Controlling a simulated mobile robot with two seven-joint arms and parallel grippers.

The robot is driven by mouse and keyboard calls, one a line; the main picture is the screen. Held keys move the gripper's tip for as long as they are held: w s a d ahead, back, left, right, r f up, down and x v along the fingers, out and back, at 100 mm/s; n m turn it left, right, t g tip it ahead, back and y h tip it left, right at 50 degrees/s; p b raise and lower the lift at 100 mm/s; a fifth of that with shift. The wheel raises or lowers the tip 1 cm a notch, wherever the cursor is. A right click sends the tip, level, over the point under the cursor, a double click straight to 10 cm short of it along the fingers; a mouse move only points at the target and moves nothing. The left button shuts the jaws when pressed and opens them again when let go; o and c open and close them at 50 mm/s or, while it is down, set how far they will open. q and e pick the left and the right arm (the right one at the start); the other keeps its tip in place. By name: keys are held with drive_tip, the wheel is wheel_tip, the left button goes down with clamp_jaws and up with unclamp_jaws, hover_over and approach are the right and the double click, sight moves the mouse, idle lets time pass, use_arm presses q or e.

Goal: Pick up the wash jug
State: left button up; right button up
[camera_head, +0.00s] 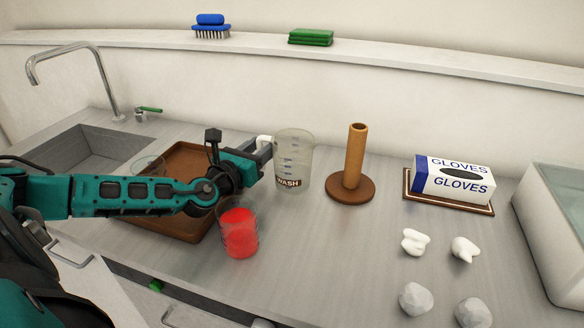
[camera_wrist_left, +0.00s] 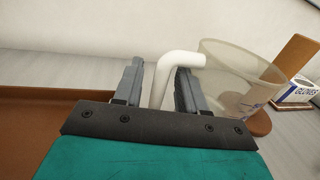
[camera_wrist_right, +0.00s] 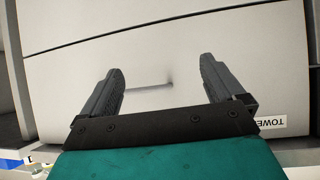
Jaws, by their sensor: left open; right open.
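The wash jug (camera_head: 293,160) is a clear measuring jug with a "WASH" label, upright on the counter. Its white handle (camera_wrist_left: 176,76) points left, toward my left gripper. My left gripper (camera_head: 266,147) is open, and in the left wrist view (camera_wrist_left: 156,88) the handle stands between its two fingers, nearer the right one. I cannot tell whether a finger touches it. My right gripper (camera_wrist_right: 160,88) is open and empty in the right wrist view, facing a pale panel, and is not seen in the head view.
A beaker of red liquid (camera_head: 240,232) stands below my left arm. A brown tray (camera_head: 180,228) lies partly under the arm. A wooden post (camera_head: 355,160) stands right of the jug, then a glove box (camera_head: 454,180). White lumps (camera_head: 415,242) lie at front right. The sink (camera_head: 85,165) is left.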

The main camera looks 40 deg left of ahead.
use_arm(q)
clamp_jaws()
drive_tip(key=shift+r, duration=0.1)
idle(0.6)
